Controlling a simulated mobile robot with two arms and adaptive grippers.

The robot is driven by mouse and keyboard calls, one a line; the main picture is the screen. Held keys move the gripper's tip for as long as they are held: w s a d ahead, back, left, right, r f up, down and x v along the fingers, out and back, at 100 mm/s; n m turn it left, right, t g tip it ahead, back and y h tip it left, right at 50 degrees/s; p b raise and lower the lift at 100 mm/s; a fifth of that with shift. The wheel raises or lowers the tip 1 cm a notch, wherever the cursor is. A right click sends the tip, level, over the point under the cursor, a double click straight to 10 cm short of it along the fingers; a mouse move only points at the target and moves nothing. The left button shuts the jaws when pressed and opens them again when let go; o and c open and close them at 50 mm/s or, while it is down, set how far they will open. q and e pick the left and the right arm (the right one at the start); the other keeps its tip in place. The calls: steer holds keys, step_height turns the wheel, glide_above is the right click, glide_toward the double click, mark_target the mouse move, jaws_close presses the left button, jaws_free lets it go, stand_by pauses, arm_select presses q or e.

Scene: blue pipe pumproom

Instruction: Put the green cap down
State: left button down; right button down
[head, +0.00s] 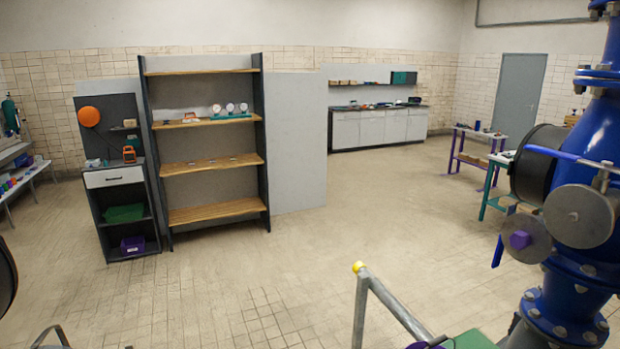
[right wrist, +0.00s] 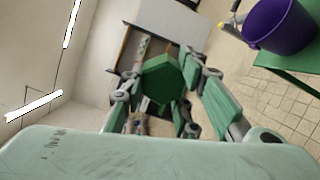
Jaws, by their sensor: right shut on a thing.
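In the head view I cannot make out the cap or my right gripper. A small grey part at the bottom left of the head view (head: 50,336) looks like a piece of my left gripper; its fingers are mostly cut off by the frame.
A purple bucket (right wrist: 280,25) stands on a green table (right wrist: 290,72) beside the gripper. A grey rail with a yellow end (head: 359,268) rises nearby. Blue pipework (head: 580,130) fills the right side. A wooden shelf unit (head: 212,215) stands across open tiled floor.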

steer(key=shift+w+d+r+m+h, duration=0.15)
steer(key=shift+m+h, duration=0.15)
steer(key=shift+h, duration=0.2)
steer(key=shift+w+d+r+m+h, duration=0.1)
steer(key=shift+m+h, duration=0.2)
steer(key=shift+h, duration=0.2)
step_height(320, 180, down, 15)
steer(key=b, duration=1.4)
steer(key=shift+r+b, duration=0.15)
steer(key=shift+b, duration=0.15)
steer(key=shift+a+r, duration=0.1)
steer(key=shift+r, duration=0.05)
